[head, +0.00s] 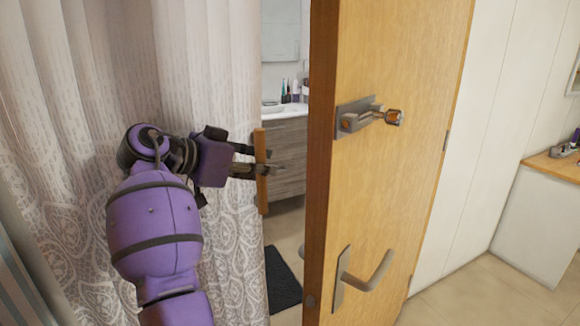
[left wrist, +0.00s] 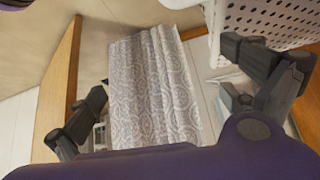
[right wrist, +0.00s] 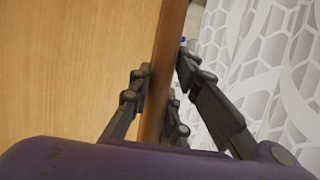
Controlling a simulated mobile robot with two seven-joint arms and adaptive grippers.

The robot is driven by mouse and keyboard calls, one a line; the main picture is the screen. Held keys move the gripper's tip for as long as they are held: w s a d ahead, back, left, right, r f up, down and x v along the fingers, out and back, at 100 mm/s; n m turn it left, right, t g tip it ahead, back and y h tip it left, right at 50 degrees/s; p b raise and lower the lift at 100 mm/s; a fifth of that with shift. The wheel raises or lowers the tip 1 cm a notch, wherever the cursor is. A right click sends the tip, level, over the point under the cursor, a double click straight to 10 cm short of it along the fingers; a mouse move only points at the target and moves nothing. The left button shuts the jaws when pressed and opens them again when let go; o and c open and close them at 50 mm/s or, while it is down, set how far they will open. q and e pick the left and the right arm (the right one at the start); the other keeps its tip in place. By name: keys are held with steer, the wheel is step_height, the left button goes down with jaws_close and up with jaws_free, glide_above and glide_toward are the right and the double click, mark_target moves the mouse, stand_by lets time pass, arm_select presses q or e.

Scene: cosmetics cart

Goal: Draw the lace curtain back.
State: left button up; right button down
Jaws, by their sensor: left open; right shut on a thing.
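The pale lace curtain (head: 220,55) hangs in folds across the left of the head view. An upright wooden bar (head: 261,200) runs along its right edge. My right gripper (head: 262,168) is shut on this bar. In the right wrist view the bar (right wrist: 166,60) passes between the fingers (right wrist: 163,80), with patterned lace (right wrist: 270,60) to its right. My left gripper (left wrist: 165,75) is open and empty. The lace curtain (left wrist: 150,90) shows beyond its fingers, apart from them. The left gripper is out of the head view.
A wooden door (head: 400,180) with a latch (head: 365,117) and a lever handle (head: 365,275) stands open right of the bar. Behind the gap are a grey vanity (head: 285,150) and a dark mat (head: 281,280). A white perforated basket (left wrist: 265,20) is near my left gripper.

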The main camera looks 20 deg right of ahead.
steer(key=a, duration=1)
steer(key=shift+s, duration=0.45)
steer(key=c, duration=1.9)
jaws_free()
steer(key=v, duration=1.2)
steer(key=shift+r, duration=0.1)
